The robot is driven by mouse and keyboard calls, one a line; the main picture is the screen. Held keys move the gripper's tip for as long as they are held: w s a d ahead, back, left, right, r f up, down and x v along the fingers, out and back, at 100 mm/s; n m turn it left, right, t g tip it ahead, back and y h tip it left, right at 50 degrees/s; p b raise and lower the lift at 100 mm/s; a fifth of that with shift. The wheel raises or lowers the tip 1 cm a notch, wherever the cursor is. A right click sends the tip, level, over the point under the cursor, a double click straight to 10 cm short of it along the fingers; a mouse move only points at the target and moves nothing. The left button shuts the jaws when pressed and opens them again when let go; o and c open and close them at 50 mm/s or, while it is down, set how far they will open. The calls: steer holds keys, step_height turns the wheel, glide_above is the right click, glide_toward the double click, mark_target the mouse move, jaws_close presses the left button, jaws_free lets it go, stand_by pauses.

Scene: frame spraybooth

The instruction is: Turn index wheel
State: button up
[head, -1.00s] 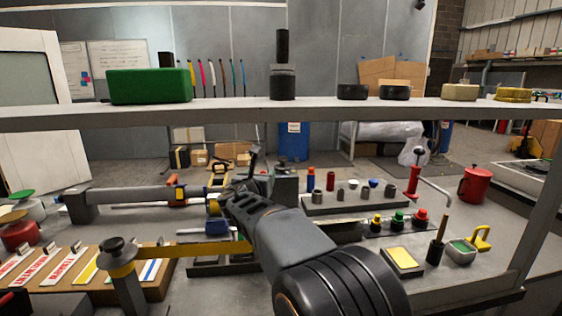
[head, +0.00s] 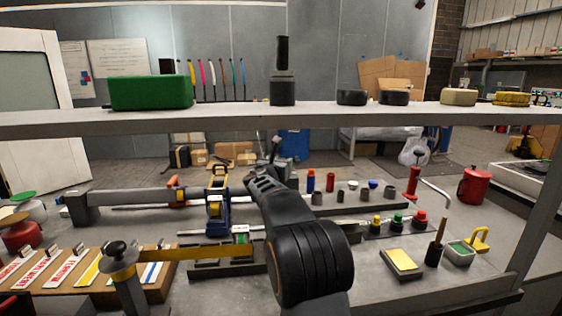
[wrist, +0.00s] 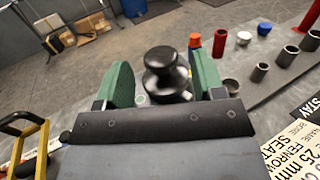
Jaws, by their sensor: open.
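In the wrist view, a black round-topped knob (wrist: 162,62) with a wider stepped base shows between the green finger pads of my gripper (wrist: 163,82). The pads stand apart, with a visible gap on the left of the knob; I cannot tell whether the right pad touches it. The knob's lower part is hidden behind my gripper's body. In the head view, my gripper (head: 268,166) is over the back middle of the bench, and my forearm hides much of what lies below it. No part is plainly marked as the index wheel.
A blue and yellow device (head: 217,205) stands left of my arm. A rack (head: 350,204) with several small cups and cylinders lies to the right. A shelf (head: 330,115) crosses above the bench.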

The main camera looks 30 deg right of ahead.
steer(key=shift+x, duration=0.9)
steer(key=shift+c, duration=0.3)
steer(key=c, duration=0.8)
steer(key=shift+f+b, duration=0.1)
steer(key=shift+b, duration=0.2)
